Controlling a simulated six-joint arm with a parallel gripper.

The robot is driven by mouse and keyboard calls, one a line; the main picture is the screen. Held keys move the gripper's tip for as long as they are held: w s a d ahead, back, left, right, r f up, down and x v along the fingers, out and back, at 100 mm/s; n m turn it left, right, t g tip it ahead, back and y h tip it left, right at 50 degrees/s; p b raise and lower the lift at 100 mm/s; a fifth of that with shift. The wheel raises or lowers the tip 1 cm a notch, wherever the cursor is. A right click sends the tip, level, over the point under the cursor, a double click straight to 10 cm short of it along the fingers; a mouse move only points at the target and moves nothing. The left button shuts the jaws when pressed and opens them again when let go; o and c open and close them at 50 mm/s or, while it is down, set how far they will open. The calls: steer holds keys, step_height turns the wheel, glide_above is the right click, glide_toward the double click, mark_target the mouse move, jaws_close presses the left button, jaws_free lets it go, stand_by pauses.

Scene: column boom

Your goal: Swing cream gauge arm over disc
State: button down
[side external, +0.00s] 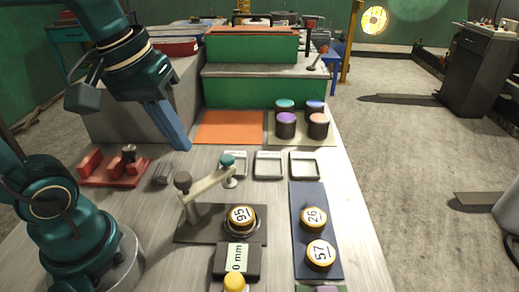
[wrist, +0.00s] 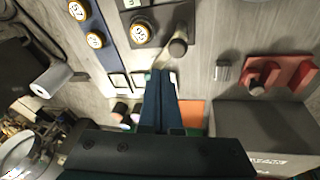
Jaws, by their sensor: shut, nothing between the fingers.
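The cream gauge arm (side external: 210,187) runs from a dark-capped post (side external: 183,182) toward the back right and ends at a teal-topped probe (side external: 228,161). It points away from the disc marked 95 (side external: 241,215), which sits in a round seat on a dark base plate (side external: 190,236). In the wrist view the arm (wrist: 160,58) is partly hidden behind my fingers, and the disc (wrist: 140,32) lies clear of it. My gripper (side external: 186,149) is shut and empty, pointing down behind and above the arm; its blue fingers (wrist: 163,72) also show in the wrist view.
A black readout box (side external: 238,261) stands in front of the plate. A blue strip (side external: 306,193) with discs 26 and 57 lies to the right. Small trays (side external: 268,165) are near the probe. A red rack (side external: 110,172) stands left; an orange mat (side external: 228,127) lies behind.

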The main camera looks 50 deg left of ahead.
steer(key=w+a+f+n+g+h, duration=0.1)
steer(key=w+a+n+g+h, duration=0.2)
steer(key=w+a+n, duration=0.65)
steer(key=s+d+f+n, duration=0.2)
steer(key=d+f, duration=0.3)
steer(key=f, duration=0.4)
steer(key=shift+s+f, duration=0.25)
